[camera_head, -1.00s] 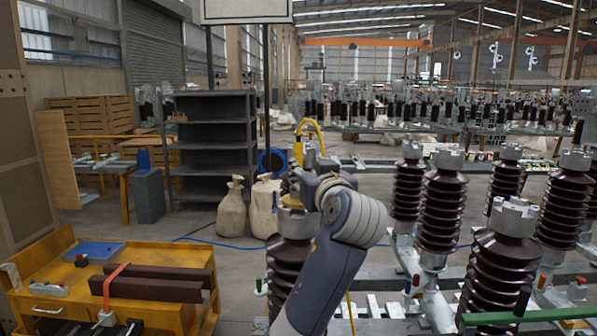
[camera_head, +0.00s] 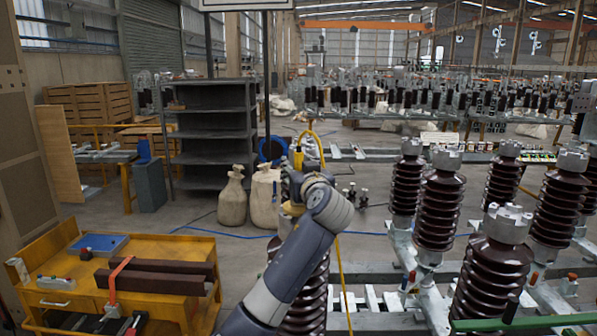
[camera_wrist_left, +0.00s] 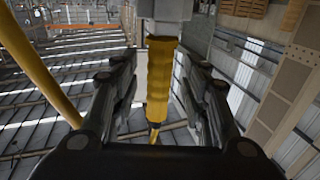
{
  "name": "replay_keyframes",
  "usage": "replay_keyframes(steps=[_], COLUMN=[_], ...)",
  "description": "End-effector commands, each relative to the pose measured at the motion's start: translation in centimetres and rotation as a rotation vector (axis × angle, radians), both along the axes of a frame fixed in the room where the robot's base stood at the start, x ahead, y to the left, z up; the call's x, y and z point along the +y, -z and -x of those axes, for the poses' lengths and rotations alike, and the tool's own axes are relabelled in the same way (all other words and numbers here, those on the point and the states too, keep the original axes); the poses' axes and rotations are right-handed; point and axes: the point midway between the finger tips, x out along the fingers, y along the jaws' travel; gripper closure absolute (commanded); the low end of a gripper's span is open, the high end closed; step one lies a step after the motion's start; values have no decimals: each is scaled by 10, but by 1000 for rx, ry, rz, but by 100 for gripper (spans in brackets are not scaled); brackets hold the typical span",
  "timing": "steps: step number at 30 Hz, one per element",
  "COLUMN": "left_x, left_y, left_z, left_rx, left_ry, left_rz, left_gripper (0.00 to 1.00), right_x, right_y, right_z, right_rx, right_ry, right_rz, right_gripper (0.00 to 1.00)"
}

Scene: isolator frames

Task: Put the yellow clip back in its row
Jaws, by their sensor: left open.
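The yellow clip (camera_head: 297,160) stands upright at the tip of my left arm, with a yellow cable looping over it and hanging down to the right. My left gripper (camera_head: 294,182) is at the clip, partly hidden behind my wrist. In the left wrist view, the clip's yellow handle (camera_wrist_left: 159,80) lies between the two fingers of my left gripper (camera_wrist_left: 157,72), which are apart, with a gap on both sides. A grey block (camera_wrist_left: 165,10) adjoins the handle's far end. My right gripper is not in view.
A brown ribbed isolator (camera_head: 307,300) stands partly behind my left arm; its top is hidden. Several similar isolators (camera_head: 437,205) stand on grey frames at right. A yellow cart (camera_head: 65,305) with dark bars is at lower left. Two sacks (camera_head: 232,197) and a dark shelf (camera_head: 212,130) stand behind.

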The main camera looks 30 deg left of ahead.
Motion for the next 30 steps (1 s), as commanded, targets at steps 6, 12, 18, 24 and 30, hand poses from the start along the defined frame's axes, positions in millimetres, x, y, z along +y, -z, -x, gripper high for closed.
replay_keyframes(steps=[6, 12, 18, 24, 30], left_x=[2, 2, 2, 2, 1], left_y=[2, 1, 0, 0, -6], left_z=[-2, -2, -2, -2, -2], left_rx=[0, 0, -1, -1, -4], left_ry=[1, 1, 1, 1, 1], left_rz=[1, 1, 0, 1, 1], left_gripper=[58, 90, 100, 100, 100], right_x=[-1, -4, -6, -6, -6], right_y=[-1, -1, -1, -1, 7], right_z=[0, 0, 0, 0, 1], right_rx=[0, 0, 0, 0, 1], right_ry=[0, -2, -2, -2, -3], right_rz=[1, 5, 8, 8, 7], right_gripper=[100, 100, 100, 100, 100])
